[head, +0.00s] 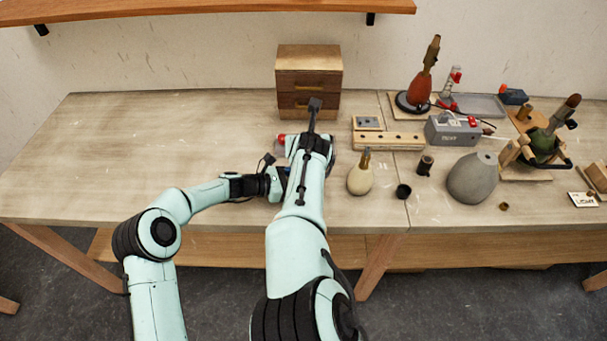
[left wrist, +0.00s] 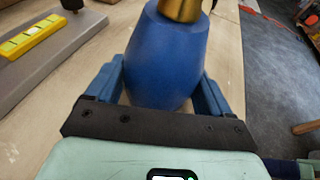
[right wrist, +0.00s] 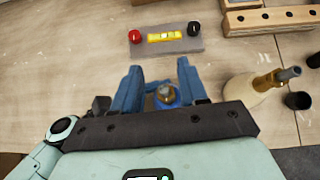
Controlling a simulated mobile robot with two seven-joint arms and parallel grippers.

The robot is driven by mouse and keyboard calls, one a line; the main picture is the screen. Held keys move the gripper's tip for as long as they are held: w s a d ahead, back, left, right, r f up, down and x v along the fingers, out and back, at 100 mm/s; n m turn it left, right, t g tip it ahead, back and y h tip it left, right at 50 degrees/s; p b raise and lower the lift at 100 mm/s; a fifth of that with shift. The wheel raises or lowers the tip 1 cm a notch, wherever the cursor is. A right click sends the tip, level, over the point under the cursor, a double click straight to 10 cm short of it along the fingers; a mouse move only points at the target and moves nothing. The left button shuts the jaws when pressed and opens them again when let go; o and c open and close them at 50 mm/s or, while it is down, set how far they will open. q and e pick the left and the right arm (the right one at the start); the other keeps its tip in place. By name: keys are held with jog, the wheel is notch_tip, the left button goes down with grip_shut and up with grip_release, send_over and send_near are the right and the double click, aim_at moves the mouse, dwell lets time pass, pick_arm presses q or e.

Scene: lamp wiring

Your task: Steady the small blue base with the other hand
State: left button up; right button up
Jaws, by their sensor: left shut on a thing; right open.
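The small blue base (left wrist: 160,60) stands upright on the table with a brass neck on top in the left wrist view. My left gripper (left wrist: 163,95) is shut on it, one finger on each side. In the right wrist view my open right gripper (right wrist: 160,80) points down over the blue base (right wrist: 167,100), whose brass top shows between the fingers. I cannot tell whether the right fingers touch it. In the head view my left gripper (head: 275,184) reaches in from the left, and my right arm hides most of the base.
A grey plate (right wrist: 165,48) with red and black knobs and a yellow strip lies just beyond. A cream base (head: 360,179), a black cup (head: 403,191) and a holed wooden block (head: 388,141) stand to the right. A drawer box (head: 308,65) is behind. The table's left is clear.

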dwell(0.3)
pick_arm(q)
jog(key=o, duration=1)
jog(key=shift+o, duration=0.2)
jog(key=v, duration=1.2)
